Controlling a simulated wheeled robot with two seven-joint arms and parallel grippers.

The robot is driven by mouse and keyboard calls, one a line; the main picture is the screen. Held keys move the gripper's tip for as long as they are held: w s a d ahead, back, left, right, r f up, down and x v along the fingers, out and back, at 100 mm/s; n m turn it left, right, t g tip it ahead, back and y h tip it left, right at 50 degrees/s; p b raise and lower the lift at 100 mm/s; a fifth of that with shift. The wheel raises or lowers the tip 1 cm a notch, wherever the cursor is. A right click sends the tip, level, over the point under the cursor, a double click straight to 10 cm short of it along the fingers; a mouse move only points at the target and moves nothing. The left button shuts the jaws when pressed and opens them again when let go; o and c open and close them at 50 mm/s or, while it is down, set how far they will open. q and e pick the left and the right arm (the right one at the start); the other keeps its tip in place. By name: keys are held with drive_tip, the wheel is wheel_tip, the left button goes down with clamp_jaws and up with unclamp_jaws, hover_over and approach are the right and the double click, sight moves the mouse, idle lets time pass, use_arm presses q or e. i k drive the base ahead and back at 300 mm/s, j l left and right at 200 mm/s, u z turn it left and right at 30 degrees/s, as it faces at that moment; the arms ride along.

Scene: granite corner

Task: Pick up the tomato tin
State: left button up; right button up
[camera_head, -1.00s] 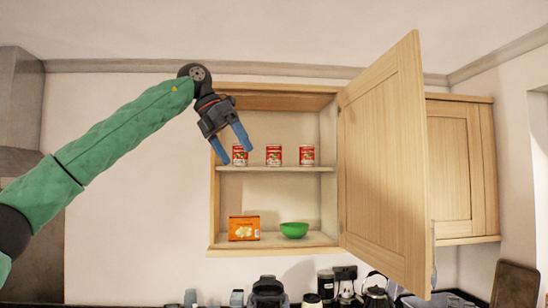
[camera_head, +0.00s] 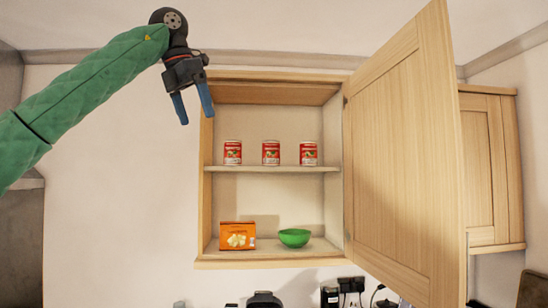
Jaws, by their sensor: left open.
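Three red-and-white tins stand upright in a row on the upper shelf of the open wall cabinet: a left tin (camera_head: 233,152), a middle tin (camera_head: 271,153) and a right tin (camera_head: 308,153). They look alike, and their labels are too small to read. My left gripper (camera_head: 194,110) is open and empty, with its blue fingers pointing down. In the picture it is above and left of the left tin, by the cabinet's upper left edge, apart from the tins. My right gripper is not in view.
The cabinet door (camera_head: 405,150) stands open on the right. On the cabinet's lower shelf (camera_head: 268,250) are an orange box (camera_head: 238,235) and a green bowl (camera_head: 294,238). A closed cabinet (camera_head: 487,170) is further right. Dark appliances show along the bottom edge.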

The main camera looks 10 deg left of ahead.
sight(272, 148)
drive_tip(key=i, duration=1.45)
